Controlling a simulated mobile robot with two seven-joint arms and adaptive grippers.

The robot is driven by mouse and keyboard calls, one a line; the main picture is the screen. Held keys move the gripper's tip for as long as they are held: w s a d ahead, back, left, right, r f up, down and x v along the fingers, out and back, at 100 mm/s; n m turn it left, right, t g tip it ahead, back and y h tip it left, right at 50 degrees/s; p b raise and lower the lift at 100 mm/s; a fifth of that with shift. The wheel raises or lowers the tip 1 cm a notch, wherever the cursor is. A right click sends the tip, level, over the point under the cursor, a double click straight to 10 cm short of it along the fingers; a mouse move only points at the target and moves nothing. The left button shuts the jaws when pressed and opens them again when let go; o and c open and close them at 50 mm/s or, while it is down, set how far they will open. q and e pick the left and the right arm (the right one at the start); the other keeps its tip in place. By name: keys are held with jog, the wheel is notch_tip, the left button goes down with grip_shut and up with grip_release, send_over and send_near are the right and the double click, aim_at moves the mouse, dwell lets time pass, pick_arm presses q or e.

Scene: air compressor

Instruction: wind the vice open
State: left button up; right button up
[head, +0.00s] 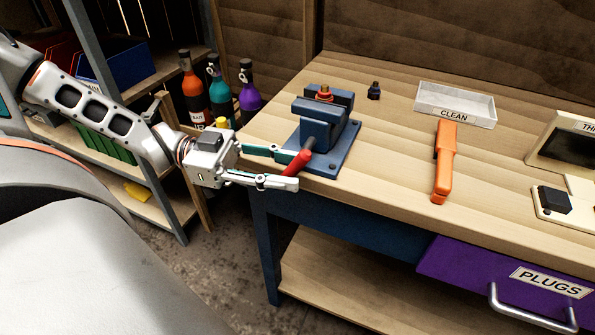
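The blue vice (320,132) is bolted near the left end of the wooden bench. A small red and brass part (324,92) sits between its jaws. The vice's handle has a red grip (298,163) and points down toward the front left. My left gripper (297,170) reaches in from the left with its two fingers spread. The red grip lies between the fingertips, with a gap visible on the near side. I cannot tell whether the far finger touches it. My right gripper is not in view.
On the bench (400,170) are a small dark fitting (374,91), a CLEAN tray (455,104), an orange tool (445,165) and a device (570,145) at right. Bottles (220,97) stand left of the bench. A purple PLUGS drawer (455,265) is below.

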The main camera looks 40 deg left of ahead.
pick_arm(q)
jog(key=shift+w+d+f, duration=0.1)
jog(key=shift+w+d, duration=0.1)
jog(key=shift+d, duration=0.4)
grip_shut()
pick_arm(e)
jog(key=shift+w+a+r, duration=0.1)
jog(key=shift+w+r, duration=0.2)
pick_arm(q)
jog(key=shift+h, duration=0.3)
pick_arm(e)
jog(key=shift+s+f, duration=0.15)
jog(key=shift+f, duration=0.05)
